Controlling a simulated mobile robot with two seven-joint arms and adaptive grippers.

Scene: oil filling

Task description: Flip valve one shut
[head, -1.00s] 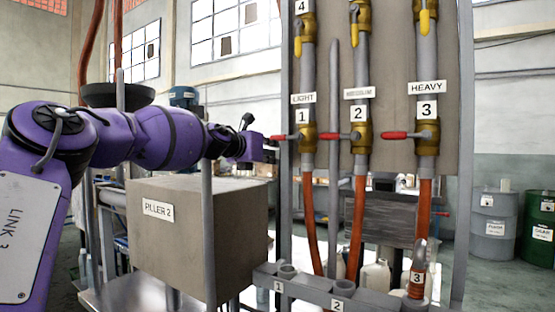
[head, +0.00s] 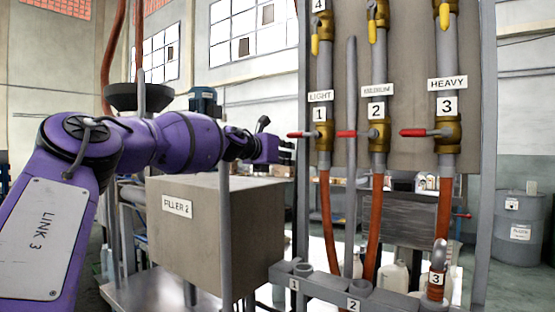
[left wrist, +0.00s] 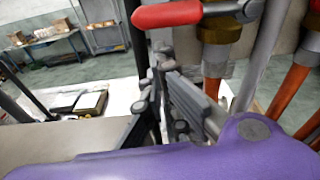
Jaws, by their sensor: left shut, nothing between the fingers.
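Valve one (head: 323,135) is a brass valve under the LIGHT label and the number 1. Its red lever (head: 301,135) lies level, pointing left across the pipe. My left gripper (head: 288,153) is shut and empty, a little below and left of the lever's end. In the left wrist view the red lever (left wrist: 168,14) crosses above the closed dark fingers (left wrist: 178,100), apart from them as far as I can see. The valve's brass body (left wrist: 220,50) shows to the right of the fingers. My right gripper is not in view.
Valve two (head: 377,135) and valve three (head: 447,133) stand to the right with level red levers. Yellow-handled valves (head: 375,30) sit above. The FILLER 2 box (head: 215,230) is below my left arm. Grey posts (head: 303,60) flank the panel.

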